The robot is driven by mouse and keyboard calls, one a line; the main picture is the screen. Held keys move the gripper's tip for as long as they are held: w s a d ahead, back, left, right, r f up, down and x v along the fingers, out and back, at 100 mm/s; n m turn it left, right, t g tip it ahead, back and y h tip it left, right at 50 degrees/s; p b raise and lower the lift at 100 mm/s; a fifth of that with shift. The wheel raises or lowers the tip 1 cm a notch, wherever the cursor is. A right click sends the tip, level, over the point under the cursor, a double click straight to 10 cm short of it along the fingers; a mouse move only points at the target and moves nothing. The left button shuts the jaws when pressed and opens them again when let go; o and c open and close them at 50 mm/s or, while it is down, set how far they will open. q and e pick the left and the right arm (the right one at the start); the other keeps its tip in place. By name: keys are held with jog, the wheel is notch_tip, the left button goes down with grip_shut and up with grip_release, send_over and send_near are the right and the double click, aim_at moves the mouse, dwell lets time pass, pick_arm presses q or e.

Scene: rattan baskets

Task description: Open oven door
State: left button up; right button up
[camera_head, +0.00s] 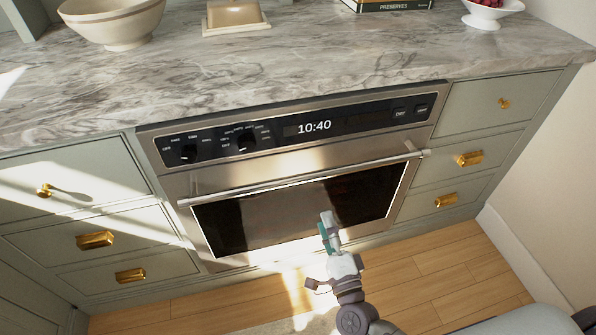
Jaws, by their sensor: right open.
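The oven is built in under the marble counter, with a black control panel (300,130) showing 10:40. Its door (280,215) has a dark glass window and looks shut. A long metal handle (300,180) runs across the top of the door. My right gripper (328,222) is in front of the lower door window, below the handle and apart from it. It is open and holds nothing that I can see. My left gripper is not in view.
The marble counter (300,65) carries a large bowl (115,25), a square dish (235,17), books (390,5) and a footed bowl of red fruit (490,15). Closed drawers with brass pulls flank the oven. A wall (545,190) stands at the right.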

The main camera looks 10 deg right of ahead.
aim_at(311, 177)
jog(key=w+r, duration=0.1)
jog(key=w, duration=0.3)
jog(key=w+r, duration=0.1)
jog(key=w, duration=0.8)
jog(key=shift+w+a+r, duration=0.1)
jog(key=shift+r, duration=0.3)
grip_shut()
